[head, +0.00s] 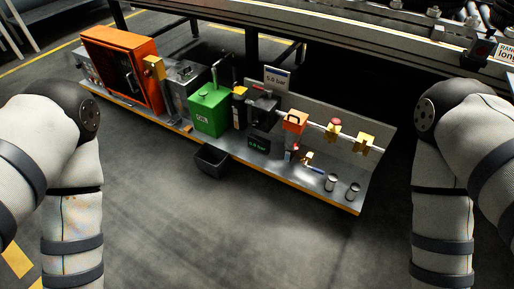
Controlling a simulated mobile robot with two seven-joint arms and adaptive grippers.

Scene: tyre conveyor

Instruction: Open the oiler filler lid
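A low metal shelf (235,157) with an orange front edge holds several units. A green can (209,112) with a white label and an upright spout stands near its middle.
An orange cabinet (121,71) stands at the shelf's left. A dark bin (211,161) hangs at its front edge. Red-and-yellow (333,129) and yellow (365,144) valves sit on the pipe, with small metal cups (331,182) below. The floor in front is clear.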

